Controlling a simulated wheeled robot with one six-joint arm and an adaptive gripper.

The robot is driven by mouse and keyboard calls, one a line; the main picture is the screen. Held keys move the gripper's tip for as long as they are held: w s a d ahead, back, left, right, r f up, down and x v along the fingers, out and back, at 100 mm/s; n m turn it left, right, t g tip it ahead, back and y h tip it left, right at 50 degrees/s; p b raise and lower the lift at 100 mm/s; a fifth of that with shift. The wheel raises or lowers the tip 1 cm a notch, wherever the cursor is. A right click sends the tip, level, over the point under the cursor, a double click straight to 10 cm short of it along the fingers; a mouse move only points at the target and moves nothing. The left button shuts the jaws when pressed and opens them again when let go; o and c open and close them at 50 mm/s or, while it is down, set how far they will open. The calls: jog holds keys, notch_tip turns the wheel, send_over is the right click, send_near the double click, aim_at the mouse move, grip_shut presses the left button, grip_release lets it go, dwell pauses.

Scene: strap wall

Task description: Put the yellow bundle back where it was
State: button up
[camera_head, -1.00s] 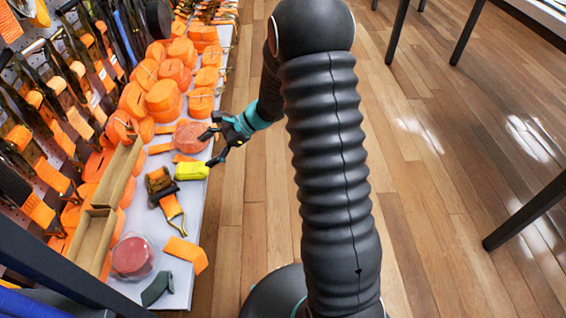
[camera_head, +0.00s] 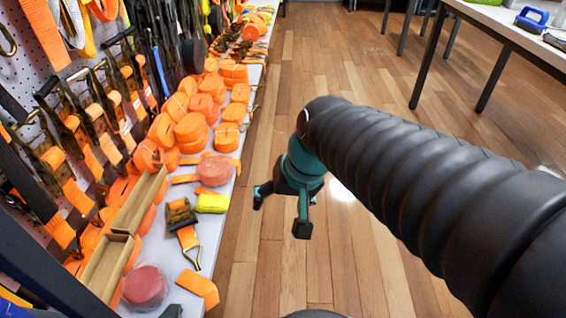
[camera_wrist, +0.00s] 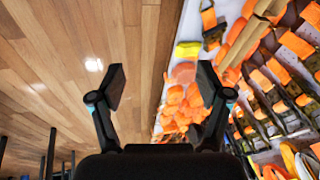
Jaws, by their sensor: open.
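The yellow bundle (camera_head: 212,203) lies on the white table near its right edge, below a round orange-red roll. It also shows in the wrist view (camera_wrist: 187,50), beyond and to the right of my fingers' middle. My gripper (camera_head: 278,212) is open and empty. It hangs over the wooden floor, to the right of the table edge and apart from the bundle.
The white table (camera_head: 205,262) holds several orange strap rolls (camera_head: 192,128), a ratchet strap (camera_head: 184,222), a cardboard tray (camera_head: 108,267) and a red roll in wrap (camera_head: 146,287). Straps hang on the pegboard wall at left. The floor (camera_head: 330,90) right of the table is clear.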

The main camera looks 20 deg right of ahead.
jog(key=s+d+r+n+t+h, duration=0.2)
jog(key=s+d, duration=0.1)
jog(key=s, duration=0.1)
jog(key=shift+s+d+n, duration=0.3)
jog(key=shift+s, duration=0.05)
dwell(0.9)
